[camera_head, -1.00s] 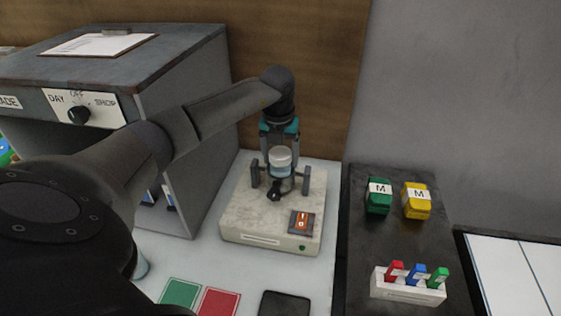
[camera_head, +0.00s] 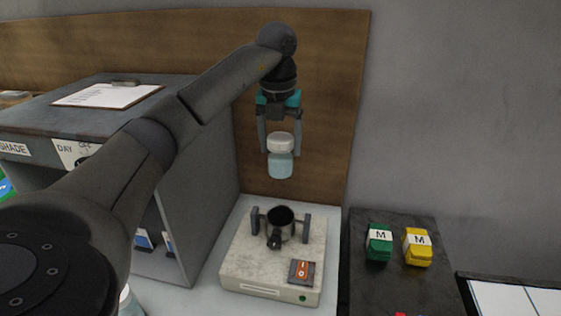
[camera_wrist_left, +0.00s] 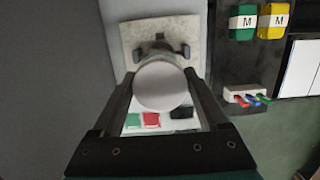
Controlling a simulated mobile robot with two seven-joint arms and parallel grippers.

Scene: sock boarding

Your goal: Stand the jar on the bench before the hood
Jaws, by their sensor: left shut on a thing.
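The jar (camera_head: 280,164) has a white lid and a pale blue-clear body. My left gripper (camera_head: 279,145) is shut on it and holds it upright in the air above the pale stone-topped device. In the left wrist view the jar's white lid (camera_wrist_left: 160,87) sits between the fingers of the left gripper (camera_wrist_left: 163,95). The hood (camera_head: 205,190) is the grey box at the left, partly hidden by my left arm. The bench (camera_head: 205,292) is the light surface in front of and beside it. My right gripper is not in view.
The stone-topped device (camera_head: 255,265) has a dark ring holder (camera_head: 281,224) between two posts and an orange switch (camera_head: 303,270). A dark mat (camera_head: 375,290) at the right bears a green block (camera_head: 379,242) and a yellow block (camera_head: 418,247). A clipboard (camera_head: 108,95) lies on the hood.

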